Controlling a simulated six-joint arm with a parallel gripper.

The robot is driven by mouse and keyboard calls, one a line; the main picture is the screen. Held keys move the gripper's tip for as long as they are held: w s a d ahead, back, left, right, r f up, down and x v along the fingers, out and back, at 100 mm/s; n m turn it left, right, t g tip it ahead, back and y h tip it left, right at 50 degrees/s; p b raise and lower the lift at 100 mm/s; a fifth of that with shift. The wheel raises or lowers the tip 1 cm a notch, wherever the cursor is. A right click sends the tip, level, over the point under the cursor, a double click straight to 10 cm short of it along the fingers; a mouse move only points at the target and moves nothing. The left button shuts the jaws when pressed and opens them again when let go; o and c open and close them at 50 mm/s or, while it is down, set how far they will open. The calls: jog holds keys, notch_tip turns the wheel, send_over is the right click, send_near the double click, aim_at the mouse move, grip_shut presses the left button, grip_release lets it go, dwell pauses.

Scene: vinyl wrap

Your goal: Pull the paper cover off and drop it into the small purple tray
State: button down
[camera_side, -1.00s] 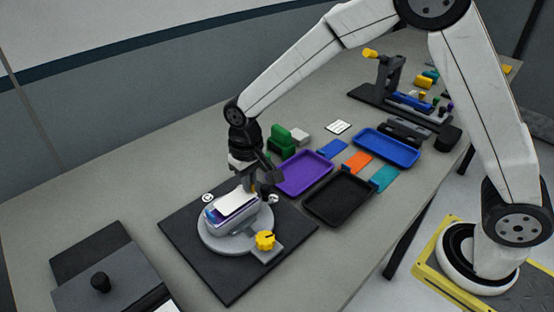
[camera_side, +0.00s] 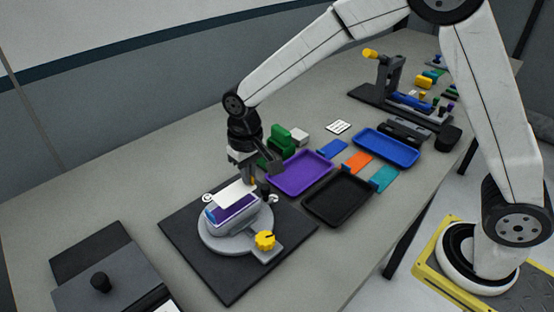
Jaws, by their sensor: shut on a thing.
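The white paper cover (camera_side: 236,194) is partly lifted over a purple-topped block (camera_side: 232,214). The block sits on a round grey fixture (camera_side: 214,238) on a black mat. My gripper (camera_side: 252,180) is shut on the cover's far right edge, just above the block. Its fingertips are small and partly hidden in this view. The small purple tray (camera_side: 322,172) lies to the right of my gripper and looks empty.
Green blocks (camera_side: 281,139) stand behind my gripper. A yellow knob (camera_side: 265,240) juts from the fixture's front.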

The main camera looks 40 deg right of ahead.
jog(key=shift+r, duration=2.4)
jog(key=shift+d, duration=0.1)
jog(key=d+f, duration=0.3)
jog(key=d, duration=0.8)
jog(key=d+f, duration=0.3)
jog(key=d, duration=0.8)
jog(key=shift+w+f, duration=0.3)
jog(key=shift+w, duration=0.05)
jog(key=shift+f, duration=0.2)
jog(key=shift+f, duration=2.25)
